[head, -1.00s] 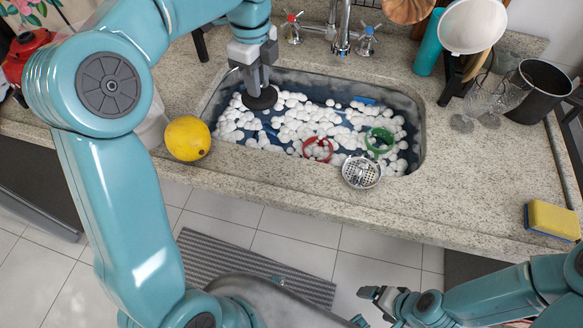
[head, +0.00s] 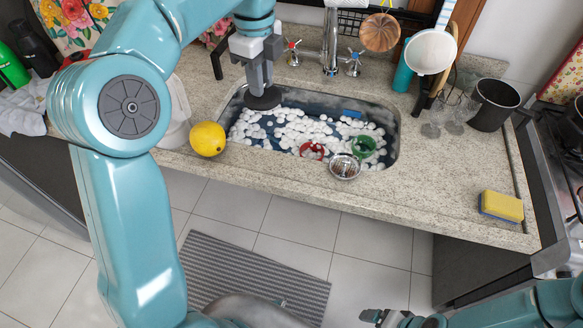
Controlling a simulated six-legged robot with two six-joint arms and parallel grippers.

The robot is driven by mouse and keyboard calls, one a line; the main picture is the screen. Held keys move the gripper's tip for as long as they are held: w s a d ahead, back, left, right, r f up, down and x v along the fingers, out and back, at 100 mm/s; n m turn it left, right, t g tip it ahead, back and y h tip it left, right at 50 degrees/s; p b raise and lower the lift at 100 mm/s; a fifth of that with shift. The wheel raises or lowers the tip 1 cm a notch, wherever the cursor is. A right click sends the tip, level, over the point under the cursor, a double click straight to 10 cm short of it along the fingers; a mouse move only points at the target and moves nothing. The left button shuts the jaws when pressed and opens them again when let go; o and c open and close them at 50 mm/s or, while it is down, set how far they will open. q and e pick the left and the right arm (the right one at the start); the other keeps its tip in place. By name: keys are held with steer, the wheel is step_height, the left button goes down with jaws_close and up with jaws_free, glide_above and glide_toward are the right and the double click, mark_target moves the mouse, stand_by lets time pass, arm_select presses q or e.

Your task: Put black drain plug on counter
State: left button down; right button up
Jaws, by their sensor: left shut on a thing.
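The black drain plug (head: 264,100) is a dark round disc in the head view. My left gripper (head: 259,84) points down and is shut on the plug, holding it at the left back part of the sink (head: 390,160). I cannot tell how far the plug is above the white balls (head: 290,122) in the sink. The speckled counter (head: 420,190) surrounds the sink. My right gripper (head: 372,316) is at the bottom edge, low in front of the counter; its fingers are too small and cut off to judge.
A yellow fruit (head: 208,139) sits left of the sink. A metal strainer (head: 345,167) is at the sink's front rim, near a green ring (head: 364,146) and a red ring (head: 312,151). A sponge (head: 502,206) lies on the right counter. Glasses and a black pot (head: 493,104) stand behind it.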

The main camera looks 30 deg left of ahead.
arm_select(q)
steer(key=shift+d+r+p, duration=0.15)
steer(key=shift+r+p, duration=0.35)
steer(key=shift+r, duration=0.3)
steer(key=shift+w+d+r+p, duration=0.2)
steer(key=shift+r+p, duration=0.1)
steer(key=shift+p, duration=0.05)
steer(key=shift+f, duration=0.35)
step_height(320, 180, down, 19)
steer(key=shift+a+f+b, duration=0.1)
steer(key=shift+b, duration=0.85)
